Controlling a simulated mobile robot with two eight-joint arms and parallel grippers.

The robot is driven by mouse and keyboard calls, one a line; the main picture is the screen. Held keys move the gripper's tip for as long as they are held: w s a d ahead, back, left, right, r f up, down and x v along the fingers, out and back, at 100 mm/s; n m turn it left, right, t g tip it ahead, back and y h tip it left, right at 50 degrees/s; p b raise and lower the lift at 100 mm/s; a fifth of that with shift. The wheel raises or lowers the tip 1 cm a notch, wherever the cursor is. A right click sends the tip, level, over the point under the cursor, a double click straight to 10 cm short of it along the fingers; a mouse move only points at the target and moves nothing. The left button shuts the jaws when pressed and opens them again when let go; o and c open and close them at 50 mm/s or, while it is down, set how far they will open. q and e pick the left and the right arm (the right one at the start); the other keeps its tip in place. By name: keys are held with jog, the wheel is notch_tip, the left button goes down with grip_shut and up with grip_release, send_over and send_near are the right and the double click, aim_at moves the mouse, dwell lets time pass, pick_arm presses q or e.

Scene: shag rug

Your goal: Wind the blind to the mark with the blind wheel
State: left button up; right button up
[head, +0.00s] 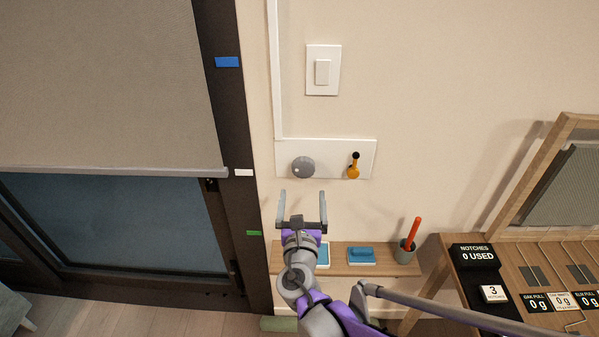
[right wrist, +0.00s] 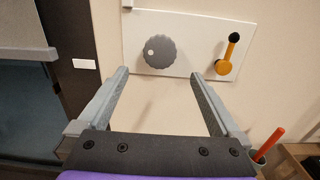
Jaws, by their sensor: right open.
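The grey blind (head: 110,90) hangs over the window at the left, and its bottom bar (head: 110,169) is about level with the white mark (head: 243,172) on the dark frame. A blue mark (head: 227,62) is higher on that frame and a green mark (head: 253,233) lower. The round grey blind wheel (head: 303,167), with a white dot, is on a white wall plate; it also shows in the right wrist view (right wrist: 161,52). My right gripper (head: 302,196) is open and empty just below the wheel, its fingers (right wrist: 158,75) pointing toward it, apart from it. My left gripper is not in view.
An orange lever (head: 353,168) with a black knob is right of the wheel on the plate. A light switch (head: 322,71) is above. A wooden shelf (head: 335,271) below holds blue items and a cup with an orange stick. A bench (head: 520,265) with signs stands at the right.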

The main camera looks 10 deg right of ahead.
aim_at(304, 172)
jog(key=x, duration=0.9)
jog(key=shift+w, duration=0.1)
jog(key=c, duration=1.3)
jog(key=shift+n, duration=0.9)
